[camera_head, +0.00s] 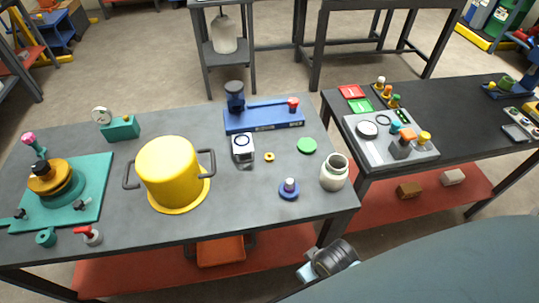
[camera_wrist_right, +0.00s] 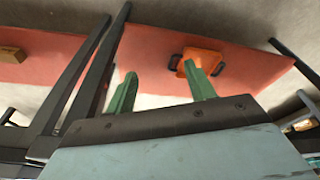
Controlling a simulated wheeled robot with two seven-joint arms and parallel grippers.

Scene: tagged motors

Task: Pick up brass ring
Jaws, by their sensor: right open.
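The brass ring (camera_head: 269,157) is a small gold-coloured ring lying flat on the dark workbench (camera_head: 235,205), between a white-and-black block and a green disc. Nothing touches it. My right gripper (camera_wrist_right: 162,84) shows in the right wrist view, with two green fingers spread wide and nothing between them. It points toward the red lower shelf (camera_wrist_right: 150,50), away from the ring, which is not visible in that view. My left gripper is not in view.
A tagged block (camera_head: 243,148) stands left of the ring, and a green disc (camera_head: 306,145) lies right. A blue fixture (camera_head: 263,117) is behind; a blue round base (camera_head: 289,190) is in front. A yellow pot (camera_head: 168,172) stands left. An orange tray (camera_wrist_right: 203,58) is on the lower shelf.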

